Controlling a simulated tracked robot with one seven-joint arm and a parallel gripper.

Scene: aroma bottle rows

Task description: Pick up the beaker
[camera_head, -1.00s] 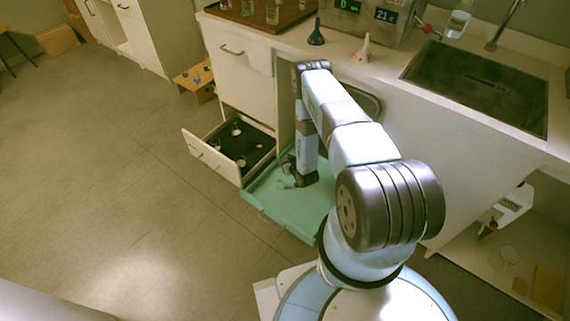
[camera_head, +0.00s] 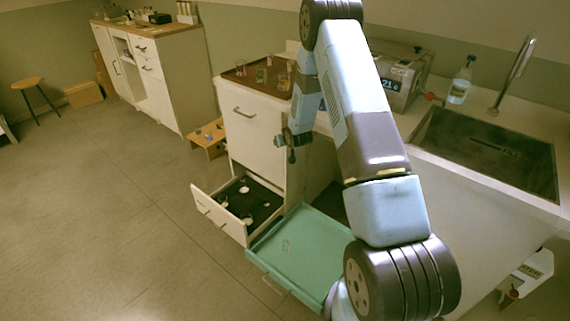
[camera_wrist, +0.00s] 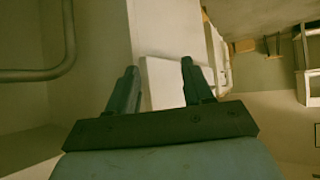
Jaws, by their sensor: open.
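Several small clear glass vessels stand on a brown board (camera_head: 240,78) on the counter, one of them a glass (camera_head: 261,76) near its middle. A small clear glass-like object (camera_head: 286,245) lies on the green pulled-out tray (camera_head: 318,248). It is too small to tell which of these is the beaker. My gripper (camera_head: 292,155) hangs in front of the cabinet, below the counter edge and above the green tray. In the wrist view my gripper (camera_wrist: 160,78) has its two fingers apart with nothing between them.
An open drawer (camera_head: 235,208) with dark insert and white round items juts out left of the tray. A sink (camera_head: 485,150), a tap (camera_head: 515,75) and a spray bottle (camera_head: 460,85) are at the right. A low wooden stool (camera_head: 208,138) stands beyond the drawer.

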